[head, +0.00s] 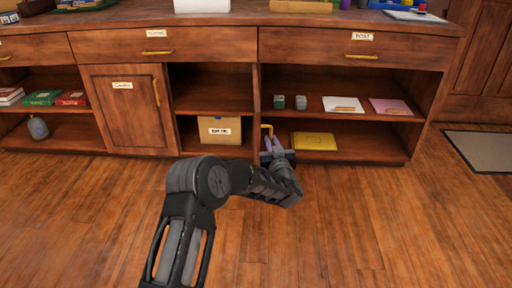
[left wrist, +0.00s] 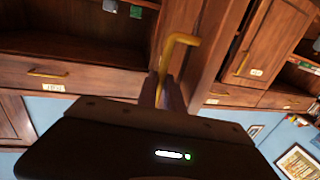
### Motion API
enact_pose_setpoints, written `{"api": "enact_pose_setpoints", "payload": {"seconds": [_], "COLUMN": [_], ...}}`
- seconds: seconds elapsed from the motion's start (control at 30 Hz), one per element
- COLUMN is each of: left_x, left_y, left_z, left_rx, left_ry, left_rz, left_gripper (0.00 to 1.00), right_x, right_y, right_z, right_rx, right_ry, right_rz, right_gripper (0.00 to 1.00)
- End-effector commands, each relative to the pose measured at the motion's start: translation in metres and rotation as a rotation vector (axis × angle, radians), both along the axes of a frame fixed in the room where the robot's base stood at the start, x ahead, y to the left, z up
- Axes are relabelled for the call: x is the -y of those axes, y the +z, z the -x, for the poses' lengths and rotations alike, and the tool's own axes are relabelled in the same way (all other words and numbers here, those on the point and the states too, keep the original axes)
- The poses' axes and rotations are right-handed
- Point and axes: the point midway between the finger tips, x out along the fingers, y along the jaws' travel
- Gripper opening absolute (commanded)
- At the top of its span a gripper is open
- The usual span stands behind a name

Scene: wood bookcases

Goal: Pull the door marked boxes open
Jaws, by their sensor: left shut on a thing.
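The door (head: 257,112) stands swung out and shows nearly edge-on in the head view, between two open shelf bays. I cannot see a label on it there. Its brass handle (head: 267,128) is partly hidden by my fingers. My left gripper (head: 270,141) is shut on this handle. In the left wrist view the handle (left wrist: 180,42) rises from between the fingertips of my left gripper (left wrist: 165,82), beside the door's wooden panel (left wrist: 203,50). My right gripper is in neither view.
A shut door (head: 125,112) with a label and brass handle is at the left. A labelled cardboard box (head: 219,130) sits in the middle bay. The right bay holds papers and a yellow folder (head: 314,141). Drawers run above. The wooden floor (head: 350,220) in front is clear.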

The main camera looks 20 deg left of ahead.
Motion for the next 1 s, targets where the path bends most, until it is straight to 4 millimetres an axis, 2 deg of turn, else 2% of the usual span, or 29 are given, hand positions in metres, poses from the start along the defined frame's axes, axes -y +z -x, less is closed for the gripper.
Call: {"api": "enact_pose_setpoints", "payload": {"seconds": [0.2,0.57,0.6,0.8,0.83,1.0], "left_x": [0.0051,0.0035,0.0032,0.0054,0.0056,0.0069], "left_y": [0.0034,0.0047,0.0048,0.0031,0.0029,0.0020], "left_z": [-0.0112,-0.0121,-0.0120,-0.0117,-0.0118,-0.0117], "left_rx": [0.007,0.008,0.008,0.006,0.005,0.004], "left_ry": [0.029,0.034,0.034,0.031,0.030,0.028], "left_rz": [-0.004,-0.006,-0.006,-0.004,-0.003,-0.003], "left_gripper": [0.00,0.00,0.13,0.30,0.32,0.32], "right_x": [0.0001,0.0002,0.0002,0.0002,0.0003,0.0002], "right_y": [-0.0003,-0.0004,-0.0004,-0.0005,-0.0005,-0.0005], "right_z": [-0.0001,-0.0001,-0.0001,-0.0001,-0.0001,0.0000], "right_rx": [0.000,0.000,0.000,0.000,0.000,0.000], "right_ry": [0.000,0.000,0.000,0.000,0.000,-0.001], "right_rz": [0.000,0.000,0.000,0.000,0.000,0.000], "right_gripper": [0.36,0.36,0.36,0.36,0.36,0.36]}}
